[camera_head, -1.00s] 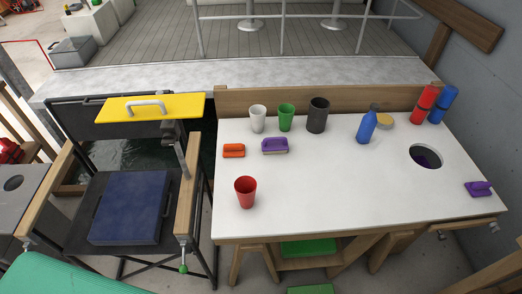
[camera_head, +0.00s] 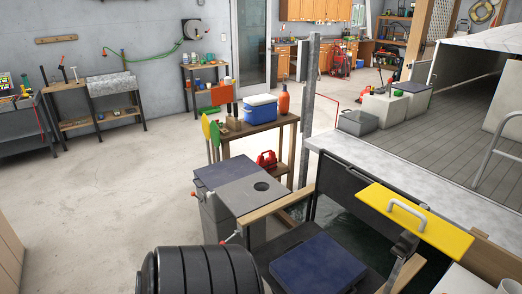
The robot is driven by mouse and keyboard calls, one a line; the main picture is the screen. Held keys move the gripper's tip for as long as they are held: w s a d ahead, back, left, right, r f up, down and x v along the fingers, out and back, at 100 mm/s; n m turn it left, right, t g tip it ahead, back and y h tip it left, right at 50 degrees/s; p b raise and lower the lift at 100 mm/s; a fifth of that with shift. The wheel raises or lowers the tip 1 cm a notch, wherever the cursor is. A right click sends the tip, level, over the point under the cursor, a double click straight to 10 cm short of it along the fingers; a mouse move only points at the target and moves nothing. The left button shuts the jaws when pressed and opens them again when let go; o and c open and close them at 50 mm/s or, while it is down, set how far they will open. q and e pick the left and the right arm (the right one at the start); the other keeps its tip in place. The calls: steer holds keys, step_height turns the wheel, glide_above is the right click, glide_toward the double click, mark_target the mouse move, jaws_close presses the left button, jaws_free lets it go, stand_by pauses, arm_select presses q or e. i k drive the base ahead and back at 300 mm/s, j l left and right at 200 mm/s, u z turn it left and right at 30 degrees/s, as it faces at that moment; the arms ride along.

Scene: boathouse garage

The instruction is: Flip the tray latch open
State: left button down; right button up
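The dark tray (camera_head: 278,243) in the metal and wood frame shows at the bottom, with a flat dark blue slab (camera_head: 318,268) on it. A yellow panel (camera_head: 445,232) with a grey handle (camera_head: 408,210) sits above the tray's right side. A dark clamp-like fitting (camera_head: 405,244) is below the panel. A small red-tipped lever (camera_head: 232,237) shows near the frame's left front end. I cannot tell which fitting is the tray latch. Neither gripper is in view.
A grey cabinet (camera_head: 222,222) with a round hole stands left of the frame. Behind it is a wooden table (camera_head: 262,132) with a blue cooler (camera_head: 260,108). A black ribbed form (camera_head: 200,272), unclear what, blocks the bottom. Open concrete floor (camera_head: 110,185) lies left.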

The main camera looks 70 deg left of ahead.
mark_target(237, 232)
steer(key=u, duration=1.4)
